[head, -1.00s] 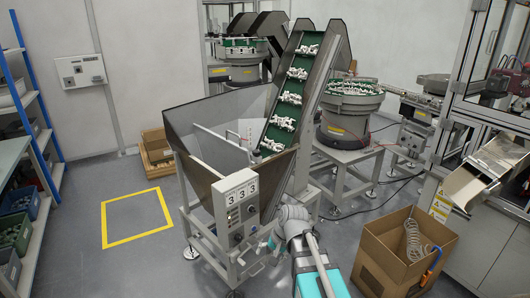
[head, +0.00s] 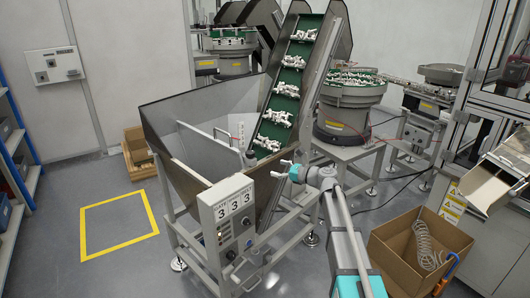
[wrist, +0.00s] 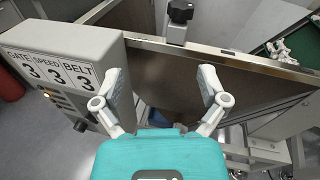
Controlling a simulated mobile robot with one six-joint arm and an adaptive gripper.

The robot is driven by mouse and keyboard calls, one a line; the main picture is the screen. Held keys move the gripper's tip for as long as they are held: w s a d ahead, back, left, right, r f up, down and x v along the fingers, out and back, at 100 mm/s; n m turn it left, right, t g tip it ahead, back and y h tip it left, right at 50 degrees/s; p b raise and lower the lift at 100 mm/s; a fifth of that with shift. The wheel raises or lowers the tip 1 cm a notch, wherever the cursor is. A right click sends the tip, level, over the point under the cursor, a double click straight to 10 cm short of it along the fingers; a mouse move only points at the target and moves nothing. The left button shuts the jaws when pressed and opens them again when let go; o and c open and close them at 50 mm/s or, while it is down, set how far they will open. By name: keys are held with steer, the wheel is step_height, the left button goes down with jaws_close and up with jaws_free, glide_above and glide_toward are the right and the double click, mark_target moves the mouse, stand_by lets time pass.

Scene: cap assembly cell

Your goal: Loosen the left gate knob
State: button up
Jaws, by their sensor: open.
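A black knob (wrist: 180,10) stands on a metal bracket at the hopper's rim, at the top of the wrist view. I cannot tell whether it is the left or right gate knob. My gripper (wrist: 161,75) is open and empty, its fingers spread over the hopper wall, with the knob beyond the fingertips and apart from them. In the head view my gripper (head: 283,169) is beside the hopper, right of the control box (head: 228,215). The box reads GATE, SPEED, BELT with a 3 under each, and small knobs (head: 231,255) sit on its front.
The open hopper (head: 165,115) lies to the left, and the inclined belt (head: 283,103) with white parts rises behind my gripper. A cardboard box (head: 395,262) stands on the floor at the right. Free floor lies around the yellow marking (head: 120,255).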

mark_target(254, 154)
steer(key=shift+w+d+r+m+t+y, duration=0.2)
steer(key=shift+w+m, duration=0.2)
steer(key=shift+w, duration=0.25)
steer(key=shift+w+d+r+m+t+y, duration=0.1)
steer(key=shift+w+r+m, duration=0.1)
steer(key=shift+w+m, duration=0.3)
steer(key=shift+w, duration=0.15)
steer(key=x, duration=1.3)
steer(key=shift+w+a, duration=0.2)
